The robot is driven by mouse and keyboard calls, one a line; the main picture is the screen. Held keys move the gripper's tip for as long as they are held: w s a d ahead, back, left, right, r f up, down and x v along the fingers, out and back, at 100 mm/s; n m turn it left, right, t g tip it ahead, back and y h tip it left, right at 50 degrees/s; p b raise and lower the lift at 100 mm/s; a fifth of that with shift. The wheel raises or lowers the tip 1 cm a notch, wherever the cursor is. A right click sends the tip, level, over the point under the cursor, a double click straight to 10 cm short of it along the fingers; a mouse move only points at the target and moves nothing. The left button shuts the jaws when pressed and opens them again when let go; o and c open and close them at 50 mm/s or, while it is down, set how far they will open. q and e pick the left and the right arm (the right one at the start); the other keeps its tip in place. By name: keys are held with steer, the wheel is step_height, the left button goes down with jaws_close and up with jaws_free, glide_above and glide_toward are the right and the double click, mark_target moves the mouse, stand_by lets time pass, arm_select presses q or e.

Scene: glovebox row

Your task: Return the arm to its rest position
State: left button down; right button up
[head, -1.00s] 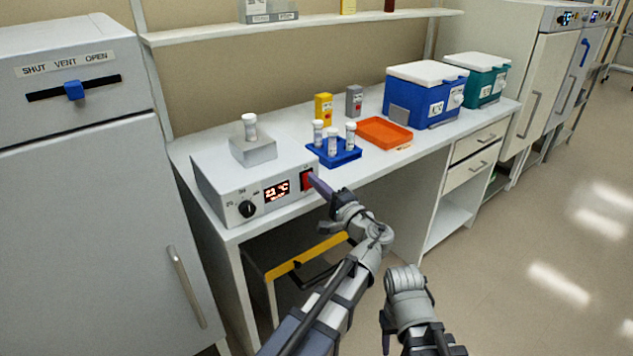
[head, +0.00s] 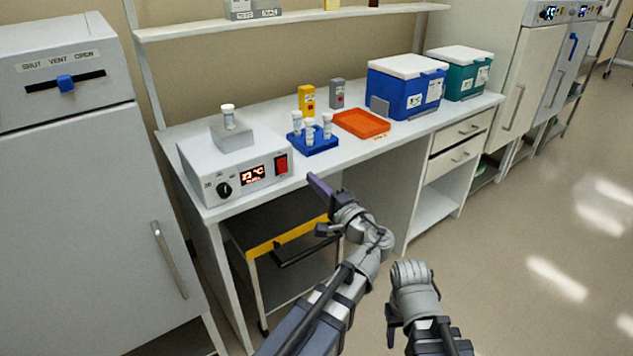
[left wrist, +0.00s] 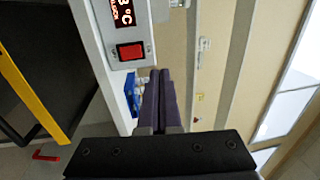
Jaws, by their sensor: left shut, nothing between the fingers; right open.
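My left gripper (head: 320,186) is shut with nothing in it. It stands in front of the bench edge, apart from the heater box (head: 215,166) with its dial, lit display and red switch (head: 282,164). In the left wrist view the shut fingers (left wrist: 160,100) point past the red switch (left wrist: 131,51), with a gap between them. My right gripper (head: 391,327) is low at the bottom of the head view, over the floor, and is open and empty; its fingers are partly hidden by the hand.
The white bench (head: 345,150) holds a blue rack (head: 318,148) with several vials, an orange tray (head: 362,123), and blue (head: 402,100) and teal (head: 455,85) coolers. A cart with a yellow edge (head: 290,238) stands under it. A grey cabinet (head: 80,220) is left. Floor on the right is clear.

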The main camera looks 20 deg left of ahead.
arm_select(q)
steer(key=s+d+f+n+g+h, duration=0.2)
steer(key=s+d+f+g+h, duration=0.15)
steer(key=s+f, duration=0.45)
steer(key=s+d+f+n+g+h, duration=0.2)
steer(key=s+f+g+h, duration=0.25)
steer(key=f, duration=0.75)
steer(key=s+d+f+g+h, duration=0.4)
steer(key=s+d+h, duration=0.2)
steer(key=s+d, duration=0.3)
step_height(320, 180, up, 14)
steer(key=w+p, duration=0.1)
steer(key=p, duration=1.3)
steer(key=shift+w+d+f, duration=0.2)
steer(key=shift+w+d, duration=0.05)
